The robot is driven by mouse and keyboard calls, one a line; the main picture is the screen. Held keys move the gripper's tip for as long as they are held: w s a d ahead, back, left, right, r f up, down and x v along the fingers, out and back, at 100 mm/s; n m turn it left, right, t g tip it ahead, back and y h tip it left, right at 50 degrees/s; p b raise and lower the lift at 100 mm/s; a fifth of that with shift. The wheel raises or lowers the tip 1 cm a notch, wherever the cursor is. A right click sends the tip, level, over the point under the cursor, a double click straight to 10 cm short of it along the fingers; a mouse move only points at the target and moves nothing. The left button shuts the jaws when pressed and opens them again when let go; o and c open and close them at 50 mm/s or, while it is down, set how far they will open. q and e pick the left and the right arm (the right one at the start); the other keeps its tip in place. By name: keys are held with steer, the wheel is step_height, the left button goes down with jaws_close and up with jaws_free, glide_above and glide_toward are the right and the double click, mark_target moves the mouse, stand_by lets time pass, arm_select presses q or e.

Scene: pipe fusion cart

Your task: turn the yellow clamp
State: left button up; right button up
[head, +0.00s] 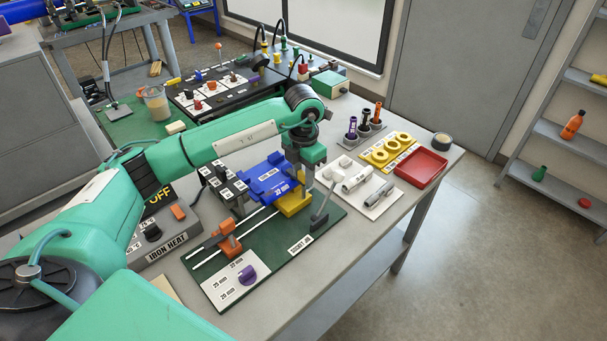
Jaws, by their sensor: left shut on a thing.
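The yellow clamp (293,206) stands on the green socket jig board (270,262), at the right end of the blue block (266,178). My left arm reaches in from the left across the bench, and my left gripper (302,182) points down at the clamp's upper part, shut on it. The fingertips and the clamp's top are partly hidden by the gripper body and the blue block. My right gripper is not in view.
An orange clamp (229,240) on rails and a purple knob (247,274) sit left of the yellow clamp. A grey lever (320,216) stands close to its right. Pipe pieces (356,180), yellow rings (390,150) and a red tray (421,169) lie further right.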

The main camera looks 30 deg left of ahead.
mark_target(303, 173)
arm_select(q)
steer(key=shift+r+n, duration=0.1)
steer(key=shift+n, duration=0.2)
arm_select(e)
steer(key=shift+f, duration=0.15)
arm_select(q)
steer(key=o, duration=1)
step_height(303, 173, up, 14)
steer(key=shift+f+b, duration=0.15)
steer(key=shift+b, duration=1.1)
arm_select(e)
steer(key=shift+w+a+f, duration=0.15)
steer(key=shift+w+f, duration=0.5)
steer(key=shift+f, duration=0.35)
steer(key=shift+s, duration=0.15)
